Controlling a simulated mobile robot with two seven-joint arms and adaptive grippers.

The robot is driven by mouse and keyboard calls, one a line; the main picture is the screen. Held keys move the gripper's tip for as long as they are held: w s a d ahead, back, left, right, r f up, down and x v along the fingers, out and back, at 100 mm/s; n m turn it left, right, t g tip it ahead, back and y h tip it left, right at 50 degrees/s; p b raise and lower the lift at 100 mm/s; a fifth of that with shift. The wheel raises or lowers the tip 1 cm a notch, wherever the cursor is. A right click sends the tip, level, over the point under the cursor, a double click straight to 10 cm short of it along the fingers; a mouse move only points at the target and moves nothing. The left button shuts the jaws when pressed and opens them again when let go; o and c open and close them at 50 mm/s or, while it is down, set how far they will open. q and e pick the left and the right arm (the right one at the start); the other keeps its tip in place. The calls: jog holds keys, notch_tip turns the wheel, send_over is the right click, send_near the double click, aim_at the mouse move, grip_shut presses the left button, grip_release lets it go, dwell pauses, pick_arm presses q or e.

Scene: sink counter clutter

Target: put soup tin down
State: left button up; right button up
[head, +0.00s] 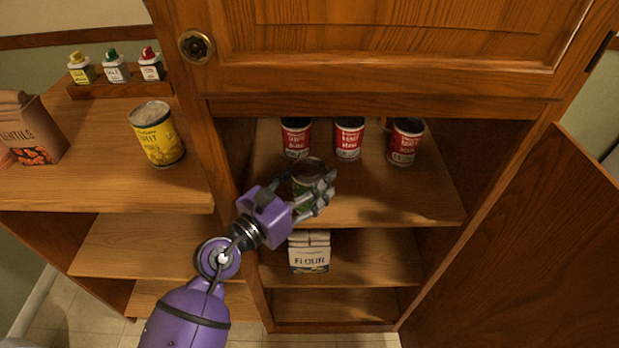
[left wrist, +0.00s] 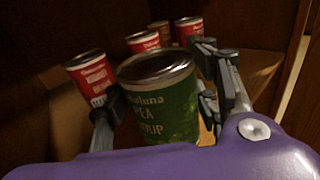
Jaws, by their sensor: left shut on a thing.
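The green pea soup tin (head: 304,180) is in my left gripper (head: 318,192), inside the open cupboard at the upper shelf (head: 370,202). In the left wrist view the tin (left wrist: 162,108) stands about upright between the two fingers of my gripper (left wrist: 160,115), which are shut on it. I cannot tell if its base touches the shelf. Behind it are red-labelled tins: a left one (head: 296,138), a middle one (head: 348,138) and a right one (head: 405,142). My right gripper is not in view.
A flour packet (head: 309,252) stands on the shelf below. The cupboard door (head: 520,250) is open at right. On the left counter are a yellow tin (head: 158,135), a lentils box (head: 33,135) and a bottle rack (head: 120,86). The shelf's front right is clear.

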pick_arm(q)
jog(key=shift+f, duration=0.1)
jog(key=o, duration=1.5)
jog(key=shift+s+a, duration=0.1)
jog(key=v, duration=0.7)
jog(key=shift+s+a+b, duration=0.1)
jog(key=shift+b, duration=0.3)
